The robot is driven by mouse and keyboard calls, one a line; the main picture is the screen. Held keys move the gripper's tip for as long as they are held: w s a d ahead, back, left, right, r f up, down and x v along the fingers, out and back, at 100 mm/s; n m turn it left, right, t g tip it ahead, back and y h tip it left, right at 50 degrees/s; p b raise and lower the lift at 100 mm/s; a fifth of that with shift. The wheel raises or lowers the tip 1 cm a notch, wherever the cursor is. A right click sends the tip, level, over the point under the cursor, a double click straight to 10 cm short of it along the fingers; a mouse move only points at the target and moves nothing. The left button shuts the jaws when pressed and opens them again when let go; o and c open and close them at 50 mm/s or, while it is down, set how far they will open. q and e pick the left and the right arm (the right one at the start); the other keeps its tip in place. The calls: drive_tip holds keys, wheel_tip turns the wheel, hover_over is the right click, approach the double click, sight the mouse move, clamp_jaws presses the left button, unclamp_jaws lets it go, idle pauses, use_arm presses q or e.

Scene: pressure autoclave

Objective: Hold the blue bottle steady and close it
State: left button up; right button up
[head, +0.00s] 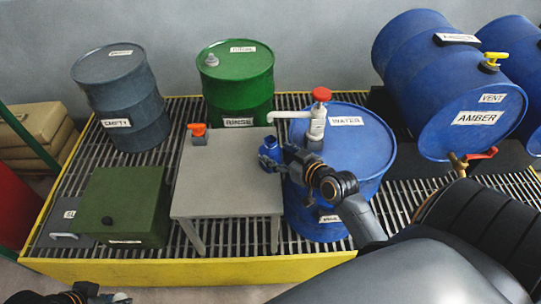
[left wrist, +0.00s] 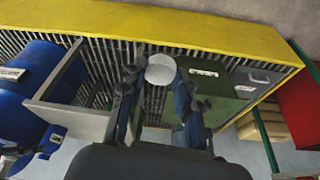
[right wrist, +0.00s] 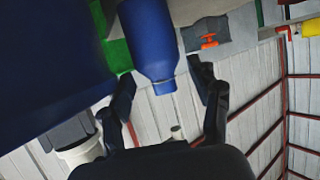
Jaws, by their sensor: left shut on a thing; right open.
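The blue bottle (head: 269,150) stands at the right edge of the grey table (head: 225,190). In the right wrist view the bottle (right wrist: 148,40) shows its narrow neck toward the camera. My right gripper (right wrist: 166,88) is open, its fingers on either side of the neck with gaps visible; in the head view it (head: 287,160) is right beside the bottle. My left gripper (left wrist: 158,80) is shut on a pale grey round thing (left wrist: 161,70), which looks like a cap. In the head view the left gripper shows only partly at the bottom left edge, away from the bottle.
A blue WATER drum (head: 372,160) with a white pump (head: 315,125) stands right beside the table, close to my right arm. An orange-topped item (head: 198,133) sits at the table's back left. A green box (head: 125,208) is left of the table. The tabletop's middle is clear.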

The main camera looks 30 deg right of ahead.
sight(273, 150)
use_arm(q)
drive_tip(key=shift+r, duration=0.25)
use_arm(e)
drive_tip(key=shift+x, duration=2.6)
drive_tip(key=shift+d, duration=0.15)
drive_tip(key=shift+c, duration=0.5)
drive_tip(key=c, duration=0.9)
drive_tip(key=shift+o, duration=0.2)
use_arm(q)
drive_tip(key=shift+p, duration=0.3)
use_arm(e)
drive_tip(key=shift+r, duration=0.15)
